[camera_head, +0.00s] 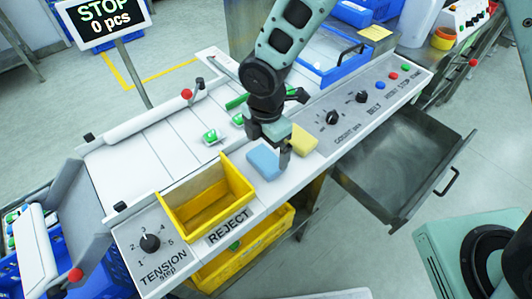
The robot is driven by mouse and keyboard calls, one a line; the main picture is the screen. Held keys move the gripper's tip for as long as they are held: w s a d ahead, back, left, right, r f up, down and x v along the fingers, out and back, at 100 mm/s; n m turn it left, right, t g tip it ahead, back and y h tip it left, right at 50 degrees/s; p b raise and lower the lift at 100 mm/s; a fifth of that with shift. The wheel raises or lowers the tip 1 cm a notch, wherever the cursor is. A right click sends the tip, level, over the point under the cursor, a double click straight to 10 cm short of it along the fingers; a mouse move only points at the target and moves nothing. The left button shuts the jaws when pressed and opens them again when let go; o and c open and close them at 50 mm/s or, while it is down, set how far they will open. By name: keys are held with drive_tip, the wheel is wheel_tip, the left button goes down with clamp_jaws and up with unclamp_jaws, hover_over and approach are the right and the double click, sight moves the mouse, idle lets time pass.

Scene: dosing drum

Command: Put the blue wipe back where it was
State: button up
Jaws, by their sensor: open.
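The blue wipe (262,162) lies on the white machine top, just right of the yellow reject bin. A yellow block (304,139) lies close to its right. My gripper (277,147) is over the machine top, right at the blue wipe and the yellow block. It is open, its fingers pointing down. Whether a finger touches the wipe cannot be told, since the gripper covers part of the space between the two pieces.
A yellow bin (206,196) stands left of the wipe by the REJECT label. Knobs (332,117) and coloured buttons line the panel at right. An open drawer (405,155) juts out at right. Green-and-white pieces (213,136) lie on the lanes behind.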

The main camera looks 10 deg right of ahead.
sight(266, 158)
wheel_tip(266, 158, up, 8)
drive_tip(key=shift+r+b, duration=0.15)
drive_tip(key=shift+b, duration=0.15)
drive_tip(key=s+d+r+m, duration=0.4)
drive_tip(key=s+d+m, duration=0.1)
drive_tip(key=s+m, duration=0.3)
drive_tip(key=s+d+r+m, duration=0.3)
drive_tip(key=s+d+m, duration=0.2)
drive_tip(key=s+m, duration=0.4)
drive_tip(key=shift+s+r+y, duration=0.3)
drive_tip(key=shift+s+r, duration=0.1)
drive_tip(key=shift+s, duration=0.05)
